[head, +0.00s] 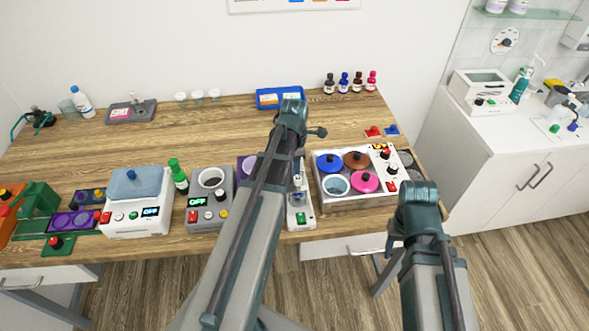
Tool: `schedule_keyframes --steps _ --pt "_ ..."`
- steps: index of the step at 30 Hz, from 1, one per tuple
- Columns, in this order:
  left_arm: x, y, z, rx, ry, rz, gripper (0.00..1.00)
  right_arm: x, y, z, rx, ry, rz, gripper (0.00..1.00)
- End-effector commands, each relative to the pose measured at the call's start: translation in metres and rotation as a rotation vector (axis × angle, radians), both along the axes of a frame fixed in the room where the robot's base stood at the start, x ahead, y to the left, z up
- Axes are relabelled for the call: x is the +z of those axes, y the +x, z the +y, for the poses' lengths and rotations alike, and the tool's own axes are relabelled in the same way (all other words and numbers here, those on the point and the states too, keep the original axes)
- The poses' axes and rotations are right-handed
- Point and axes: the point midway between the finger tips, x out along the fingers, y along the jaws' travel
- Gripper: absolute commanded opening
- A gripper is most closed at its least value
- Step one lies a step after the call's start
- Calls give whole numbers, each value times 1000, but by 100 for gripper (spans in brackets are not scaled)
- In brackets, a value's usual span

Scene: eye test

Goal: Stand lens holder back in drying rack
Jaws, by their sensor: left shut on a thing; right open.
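My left arm rises from the bottom middle and reaches over the bench. Its gripper (298,178) points down past the arm link, mostly covered by it, above a slim white device (300,212). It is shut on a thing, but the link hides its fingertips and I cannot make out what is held. My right arm is at the lower right, in front of the bench. Its fingers are hidden behind its own links. I cannot pick out the lens holder or the drying rack with certainty.
The wooden bench (225,125) is crowded along its front edge: a blue-lidded white box (135,205), a grey device (208,202), a green bottle (178,176) and a tray of coloured lids (345,190). A blue tray (268,98) and small bottles (343,83) stand behind. The middle left is clear.

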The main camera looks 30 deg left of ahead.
Motion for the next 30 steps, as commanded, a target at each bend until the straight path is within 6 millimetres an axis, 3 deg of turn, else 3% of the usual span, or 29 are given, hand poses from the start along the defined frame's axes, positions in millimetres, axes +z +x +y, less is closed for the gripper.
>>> schedule_keyframes --steps 25,26,30 --pt "-7 0 0 0 0 0 0 -7 0 0 0 0 0 50" --pt "-7 0 0 0 0 0 32 -7 0 0 0 0 0 50" --pt "-6 0 0 0 0 0 57 -6 0 0 0 0 0 50"
